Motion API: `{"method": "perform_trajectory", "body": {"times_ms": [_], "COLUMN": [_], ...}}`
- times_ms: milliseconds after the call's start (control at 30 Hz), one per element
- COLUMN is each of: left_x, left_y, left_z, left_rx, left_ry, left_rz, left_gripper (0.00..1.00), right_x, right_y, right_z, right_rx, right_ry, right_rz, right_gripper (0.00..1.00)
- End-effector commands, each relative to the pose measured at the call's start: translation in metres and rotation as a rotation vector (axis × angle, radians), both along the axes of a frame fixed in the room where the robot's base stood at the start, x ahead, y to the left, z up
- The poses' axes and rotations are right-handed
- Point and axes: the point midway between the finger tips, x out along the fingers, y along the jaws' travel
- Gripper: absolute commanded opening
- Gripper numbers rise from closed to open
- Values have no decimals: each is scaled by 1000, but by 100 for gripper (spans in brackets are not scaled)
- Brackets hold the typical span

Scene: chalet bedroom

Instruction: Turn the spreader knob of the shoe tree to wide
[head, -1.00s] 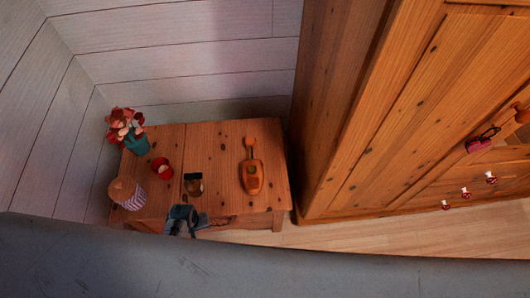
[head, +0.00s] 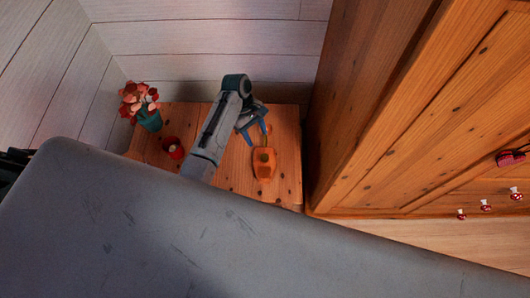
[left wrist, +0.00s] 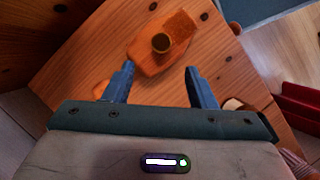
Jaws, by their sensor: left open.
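The orange wooden shoe tree (head: 264,166) lies on the wooden table, right of its middle. In the left wrist view the shoe tree (left wrist: 178,28) carries a round, dark brass-coloured knob (left wrist: 161,43) on top. My left gripper (head: 257,137) is over the back end of the shoe tree in the head view, its blue fingers pointing down. In the left wrist view the open left gripper (left wrist: 159,68) has the knob just beyond and between its fingertips, with nothing held. My right gripper is not in view.
The wooden table (head: 285,125) has a teal vase (head: 150,120) of red flowers and a red cup (head: 172,148) at left. A wooden wardrobe (head: 400,110) stands close at right. The plank wall (head: 210,40) is behind. The table's right side is clear.

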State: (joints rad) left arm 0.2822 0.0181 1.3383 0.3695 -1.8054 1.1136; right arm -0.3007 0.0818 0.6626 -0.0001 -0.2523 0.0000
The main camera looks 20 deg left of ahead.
Motion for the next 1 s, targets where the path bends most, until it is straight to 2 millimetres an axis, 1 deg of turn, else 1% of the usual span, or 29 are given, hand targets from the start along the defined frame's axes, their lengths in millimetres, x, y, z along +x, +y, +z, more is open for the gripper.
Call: {"method": "perform_trajectory", "body": {"times_ms": [167, 400, 533, 700, 1000], "left_x": [-6, -14, -18, -20, -20], "left_y": [-8, -23, -30, -34, -35], "left_z": [-23, -65, -83, -95, -97], "left_rx": [0, 0, 0, 0, 1], "left_ry": [6, 3, 3, 0, -2], "left_rz": [0, -1, -2, -1, -2], "left_gripper": [51, 51, 51, 51, 51], "right_x": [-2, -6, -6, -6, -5], "right_y": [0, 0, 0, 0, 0], "right_z": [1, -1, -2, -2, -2], "right_rx": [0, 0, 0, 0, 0], "right_ry": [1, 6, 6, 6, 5], "right_rz": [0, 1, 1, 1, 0], "right_gripper": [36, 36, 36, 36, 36]}}
